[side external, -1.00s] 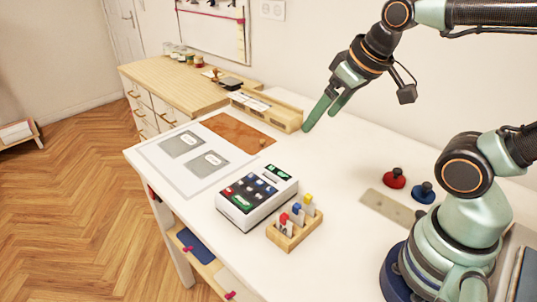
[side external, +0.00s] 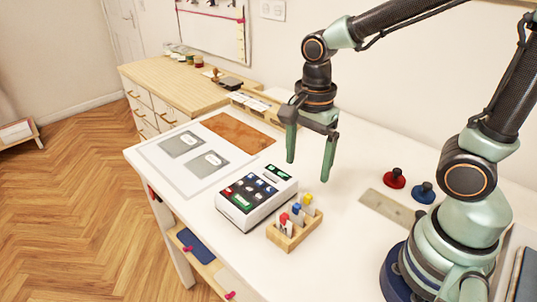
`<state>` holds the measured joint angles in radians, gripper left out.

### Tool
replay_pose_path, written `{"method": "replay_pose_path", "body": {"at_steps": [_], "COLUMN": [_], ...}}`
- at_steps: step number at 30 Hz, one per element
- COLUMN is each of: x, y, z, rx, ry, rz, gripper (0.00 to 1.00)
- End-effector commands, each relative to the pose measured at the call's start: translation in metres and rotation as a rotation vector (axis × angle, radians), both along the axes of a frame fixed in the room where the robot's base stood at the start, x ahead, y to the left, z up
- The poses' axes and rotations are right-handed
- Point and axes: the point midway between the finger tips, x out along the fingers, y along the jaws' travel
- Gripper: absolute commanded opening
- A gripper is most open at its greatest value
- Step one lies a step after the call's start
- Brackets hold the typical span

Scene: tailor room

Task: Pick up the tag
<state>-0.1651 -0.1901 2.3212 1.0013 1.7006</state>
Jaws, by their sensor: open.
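My gripper (side external: 308,170) is open and empty, pointing down in the air above the white table, to the right of the keypad box. Small white labels that may be tags lie on two grey patches (side external: 181,144) of the white mat (side external: 160,160). White cards (side external: 255,102) that may also be tags lie in a wooden tray (side external: 236,98) at the back, whose right part is hidden behind my gripper. I cannot tell which of these is the task's tag. My gripper is apart from all of them.
A white keypad box (side external: 240,217) and a wooden holder (side external: 293,234) with coloured pieces stand front centre. A brown sheet (side external: 235,131) lies by the mat. Red (side external: 394,179) and blue (side external: 424,193) knobbed pieces and a beige strip (side external: 385,206) lie right.

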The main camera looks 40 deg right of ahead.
Motion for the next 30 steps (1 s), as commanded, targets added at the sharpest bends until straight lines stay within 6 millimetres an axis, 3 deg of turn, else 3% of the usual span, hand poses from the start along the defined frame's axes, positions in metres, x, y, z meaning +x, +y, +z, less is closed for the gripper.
{"method": "replay_pose_path", "body": {"at_steps": [5,12,23,30], "x": [-0.001,-0.001,0.000,0.002], "y": [0.001,0.002,0.005,0.013], "z": [-0.014,-0.055,-0.079,-0.107], "rx": [-0.002,-0.002,-0.002,-0.002], "ry": [0.015,0.016,0.014,0.014], "rz": [-0.038,-0.036,-0.034,-0.035], "gripper": [0.90,0.90,0.90,0.90]}}
